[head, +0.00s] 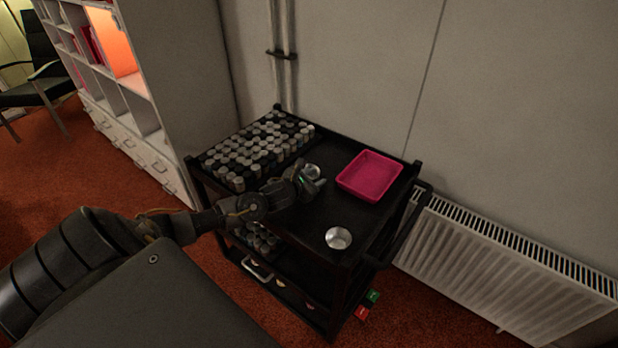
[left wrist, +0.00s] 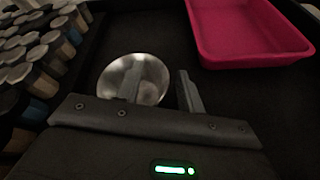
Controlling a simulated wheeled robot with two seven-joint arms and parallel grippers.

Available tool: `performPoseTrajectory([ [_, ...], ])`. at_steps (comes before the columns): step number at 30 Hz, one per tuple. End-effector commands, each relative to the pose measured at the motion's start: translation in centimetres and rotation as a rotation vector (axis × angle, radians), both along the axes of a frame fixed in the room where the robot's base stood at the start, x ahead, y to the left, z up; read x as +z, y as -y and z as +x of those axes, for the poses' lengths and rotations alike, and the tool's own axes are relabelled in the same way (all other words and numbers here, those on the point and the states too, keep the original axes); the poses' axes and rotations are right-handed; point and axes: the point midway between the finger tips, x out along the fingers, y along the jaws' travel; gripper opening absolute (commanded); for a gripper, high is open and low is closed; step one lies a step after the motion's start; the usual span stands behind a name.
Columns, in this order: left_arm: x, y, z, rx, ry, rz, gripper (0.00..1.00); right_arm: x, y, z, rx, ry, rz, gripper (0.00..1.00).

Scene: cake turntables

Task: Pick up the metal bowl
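A small shiny metal bowl (left wrist: 112,80) stands on the black cart top by my left gripper. In the head view this bowl (head: 313,170) is partly hidden by the gripper. My left gripper (left wrist: 161,72) is open, its fingers apart. In the left wrist view one finger overlaps the bowl's inside and the other is to the right of the bowl, with the right rim between them. Whether they touch it I cannot tell. In the head view the left gripper (head: 316,181) is low over the cart top. A second metal bowl (head: 338,238) stands near the cart's front right corner.
A pink tray (head: 370,176) lies on the cart top (head: 303,226), right of the gripper. Many capped jars (head: 255,148) fill the left side. A radiator (head: 500,262) and wall stand behind and right. The cart top between the two bowls is clear.

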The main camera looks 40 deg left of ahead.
Motion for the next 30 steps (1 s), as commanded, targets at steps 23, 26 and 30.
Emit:
performPoseTrajectory([
  [23, 0.1, 0.0, 0.0, 0.0, 0.001, 0.0, 0.0, 0.1, 1.4, -0.1, 0.005, -0.004, -0.017, 0.36],
  [26, 0.5, 0.0, 0.0, -0.001, 0.002, 0.001, 0.0, 0.1, 1.3, -0.1, 0.005, -0.004, -0.017, 0.36],
  [30, 2.0, -0.1, 0.1, -0.001, 0.004, 0.001, 0.0, 0.1, 1.0, -0.1, 0.004, -0.004, -0.012, 0.36],
])
